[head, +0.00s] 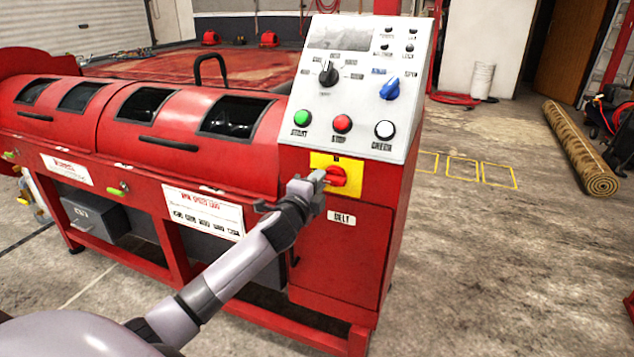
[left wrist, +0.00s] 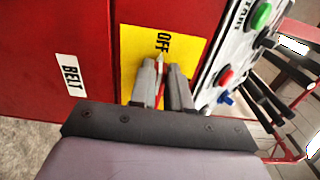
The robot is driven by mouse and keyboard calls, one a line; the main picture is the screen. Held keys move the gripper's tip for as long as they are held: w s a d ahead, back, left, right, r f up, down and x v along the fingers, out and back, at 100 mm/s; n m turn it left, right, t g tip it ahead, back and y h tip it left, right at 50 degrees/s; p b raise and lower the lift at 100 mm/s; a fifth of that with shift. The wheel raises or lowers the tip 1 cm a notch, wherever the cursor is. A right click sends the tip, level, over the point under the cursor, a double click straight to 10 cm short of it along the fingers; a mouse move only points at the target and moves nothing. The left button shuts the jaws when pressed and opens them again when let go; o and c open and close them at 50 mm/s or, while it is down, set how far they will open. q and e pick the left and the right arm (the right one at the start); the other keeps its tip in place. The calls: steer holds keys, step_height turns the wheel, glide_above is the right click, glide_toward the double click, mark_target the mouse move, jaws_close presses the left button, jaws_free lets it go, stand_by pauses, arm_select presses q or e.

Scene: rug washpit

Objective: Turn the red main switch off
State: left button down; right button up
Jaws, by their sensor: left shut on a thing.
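The red main switch (head: 338,176) is a rotary knob on a yellow plate (head: 349,188) on the red machine's front, below the control panel. My left gripper (head: 322,178) reaches it from the left and is shut on the knob. In the left wrist view the two fingers (left wrist: 163,85) close around the knob, with only a thin red-and-white part (left wrist: 161,88) showing between them. The word OFF (left wrist: 163,42) shows on the yellow plate just beyond the fingertips. The fingers hide most of the knob, so its exact angle is hard to tell. My right gripper is not in view.
Above the switch, the panel (head: 351,105) carries green START (head: 302,118), red STOP (head: 342,123) and white (head: 384,130) buttons, plus black and blue selector knobs. A BELT label (head: 342,218) sits below. Floor to the right is open, with a rolled rug (head: 582,150) farther off.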

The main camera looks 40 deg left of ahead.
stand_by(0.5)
arm_select(q)
steer(key=c, duration=1.1)
jaws_free()
steer(key=shift+s, duration=0.1)
steer(key=v, duration=0.7)
steer(key=shift+p, duration=0.3)
steer(key=shift+f, duration=0.1)
